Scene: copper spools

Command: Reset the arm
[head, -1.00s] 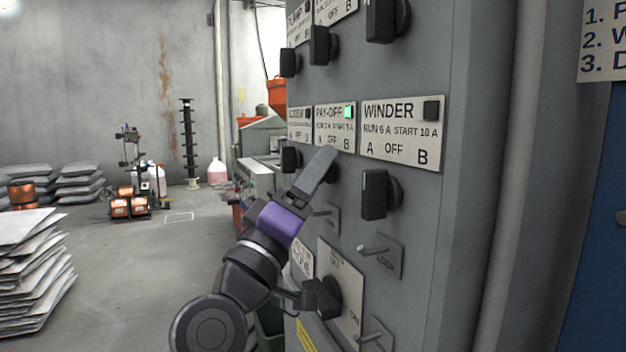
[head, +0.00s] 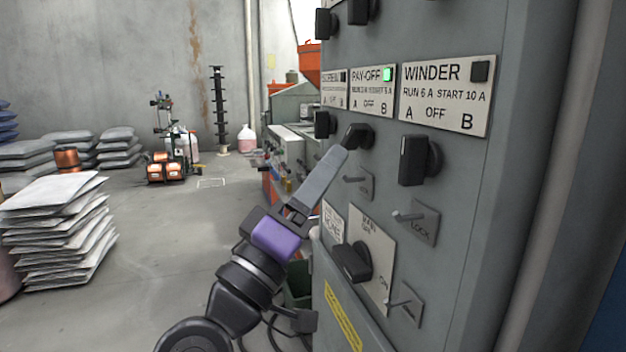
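My gripper (head: 322,178) is on my arm, which reaches up from the bottom of the head view toward the grey control cabinet. Its long grey fingers point up and to the right, with the tip just below the PAY-OFF knob (head: 357,135). I see the fingers edge-on, so their opening does not show, and nothing is visible in them. A small gap seems to lie between tip and knob. The PAY-OFF knob is tilted, and the green lamp (head: 387,74) on its label is lit. The WINDER knob (head: 414,160) stands upright, and its lamp (head: 480,71) is dark.
The cabinet (head: 465,190) fills the right side, with a main knob (head: 352,262) and levers (head: 408,217) sticking out low down. A stack of pale sacks (head: 60,225) stands at left. A cart with copper spools (head: 166,170) is farther back. The floor between is open.

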